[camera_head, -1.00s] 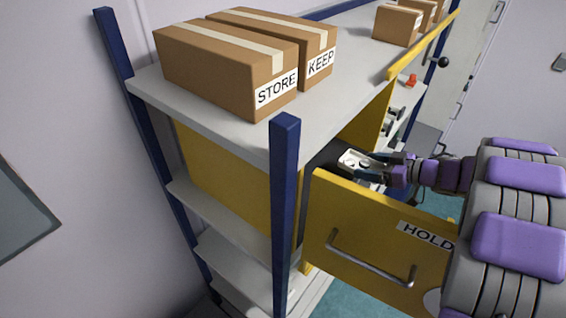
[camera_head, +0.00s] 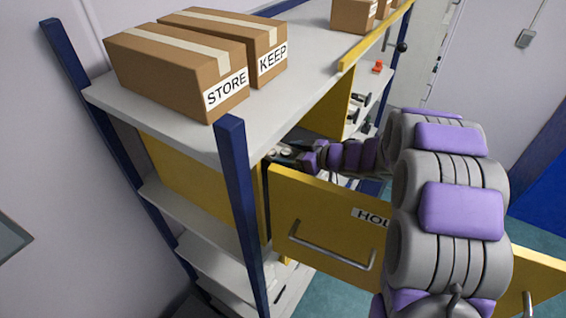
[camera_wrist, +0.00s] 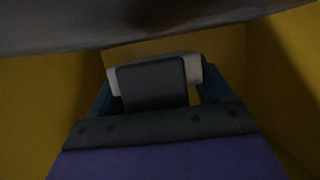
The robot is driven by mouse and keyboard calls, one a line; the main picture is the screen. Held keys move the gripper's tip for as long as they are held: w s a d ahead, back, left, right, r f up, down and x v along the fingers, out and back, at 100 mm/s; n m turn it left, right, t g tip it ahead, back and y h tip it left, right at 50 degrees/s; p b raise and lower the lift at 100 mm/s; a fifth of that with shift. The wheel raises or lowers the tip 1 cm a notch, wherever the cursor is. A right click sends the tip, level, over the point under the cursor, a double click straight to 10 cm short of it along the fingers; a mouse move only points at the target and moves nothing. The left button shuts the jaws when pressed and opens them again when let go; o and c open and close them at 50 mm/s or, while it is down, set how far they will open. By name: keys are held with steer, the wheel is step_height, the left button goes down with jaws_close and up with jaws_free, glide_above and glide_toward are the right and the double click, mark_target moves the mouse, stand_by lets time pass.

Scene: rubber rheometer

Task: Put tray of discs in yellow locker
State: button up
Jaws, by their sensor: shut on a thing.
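The yellow locker (camera_head: 325,222) sits in the shelf unit with its front door, marked HOLD, swung open. My gripper (camera_head: 284,152) reaches in through the opening, above the door's top edge. It is shut on the tray of discs (camera_head: 274,157), of which only a small pale part shows in the head view. In the wrist view the pale tray (camera_wrist: 194,70) is held between the blue fingers, partly hidden by a dark block. Yellow locker walls (camera_wrist: 285,75) stand on both sides and behind it. The discs cannot be made out clearly, and I cannot tell whether the tray touches the locker floor.
Cartons marked STORE (camera_head: 180,75) and KEEP (camera_head: 235,45) stand on the shelf top (camera_head: 290,95). A blue post (camera_head: 240,200) stands left of the opening. The open door lies below my arm. A dark surface (camera_wrist: 150,25) hangs close above in the wrist view.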

steer(key=shift+d+f, duration=0.15)
steer(key=shift+f, duration=0.45)
steer(key=shift+d+f, duration=0.15)
steer(key=shift+f, duration=0.45)
steer(key=a, duration=0.2)
steer(key=a+f, duration=0.1)
steer(key=a, duration=0.1)
steer(key=shift+a+f, duration=0.1)
steer(key=shift+a, duration=0.15)
steer(key=shift+s, duration=0.15)
steer(key=shift+d+f, duration=0.15)
steer(key=shift+d, duration=0.3)
steer(key=o, duration=1)
steer(key=shift+w+d, duration=0.2)
steer(key=shift+d, duration=0.05)
steer(key=shift+o, duration=0.4)
steer(key=shift+s, duration=0.1)
